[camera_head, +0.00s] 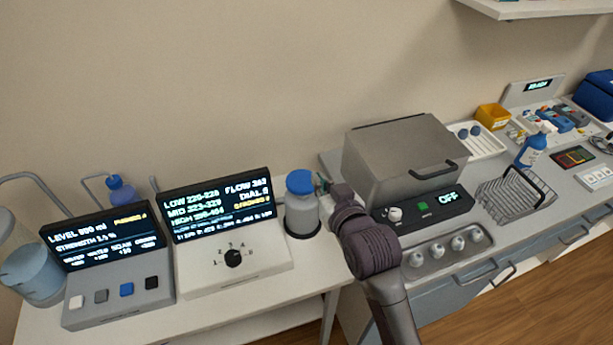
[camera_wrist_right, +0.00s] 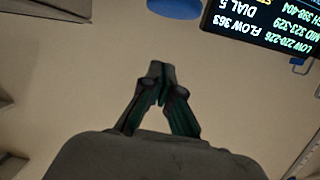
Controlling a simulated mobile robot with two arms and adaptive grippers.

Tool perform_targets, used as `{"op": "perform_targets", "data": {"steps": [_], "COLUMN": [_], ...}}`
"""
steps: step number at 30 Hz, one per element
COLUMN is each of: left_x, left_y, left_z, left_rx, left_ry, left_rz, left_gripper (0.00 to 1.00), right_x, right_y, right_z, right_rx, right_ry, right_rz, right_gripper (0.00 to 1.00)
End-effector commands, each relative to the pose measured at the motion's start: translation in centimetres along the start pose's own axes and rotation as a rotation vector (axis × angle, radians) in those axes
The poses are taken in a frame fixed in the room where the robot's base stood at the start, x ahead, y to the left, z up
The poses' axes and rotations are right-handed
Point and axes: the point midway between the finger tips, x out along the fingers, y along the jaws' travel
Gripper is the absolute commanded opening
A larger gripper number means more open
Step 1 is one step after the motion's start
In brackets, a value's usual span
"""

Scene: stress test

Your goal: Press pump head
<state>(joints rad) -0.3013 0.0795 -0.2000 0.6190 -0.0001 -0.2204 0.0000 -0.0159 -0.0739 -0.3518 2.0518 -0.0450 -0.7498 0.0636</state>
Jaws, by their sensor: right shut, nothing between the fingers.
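A grey bottle (camera_head: 302,213) with a round blue pump head (camera_head: 300,181) stands upright on a dark round base at the right end of the white table. My right gripper (camera_head: 323,184) is just right of the blue head, at about its height. Whether it touches the head cannot be told. In the right wrist view the fingers (camera_wrist_right: 160,78) are shut and empty, and part of the blue head (camera_wrist_right: 175,7) shows at the top edge, apart from the fingertips. My left gripper is in neither view.
A dial console (camera_head: 232,261) with a lit screen (camera_head: 217,205) stands left of the bottle. A button console (camera_head: 117,300) is further left. A grey metal box (camera_head: 400,160) is close behind and right of my right arm, with a tray of round knobs (camera_head: 480,236) in front.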

Motion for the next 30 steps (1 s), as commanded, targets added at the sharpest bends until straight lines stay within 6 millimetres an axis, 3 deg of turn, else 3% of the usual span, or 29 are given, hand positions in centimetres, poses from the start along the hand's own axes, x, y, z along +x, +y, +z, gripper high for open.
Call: {"op": "perform_targets", "data": {"steps": [11,13,18,30], "left_x": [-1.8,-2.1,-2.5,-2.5], "left_y": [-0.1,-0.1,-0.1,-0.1], "left_z": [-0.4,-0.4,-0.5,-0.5], "left_rx": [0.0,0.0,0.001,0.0], "left_ry": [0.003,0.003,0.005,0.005], "left_rz": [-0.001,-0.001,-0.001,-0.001], "left_gripper": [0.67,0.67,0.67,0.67], "right_x": [7.7,7.7,8.1,8.2], "right_y": [0.0,0.0,0.0,0.0], "right_z": [-0.1,1.5,3.3,3.9], "right_rx": [0.0,0.001,0.001,0.0], "right_ry": [-0.002,-0.006,-0.003,0.0], "right_rz": [0.0,0.0,0.0,0.0], "right_gripper": [0.0,0.0,0.0,0.0]}}
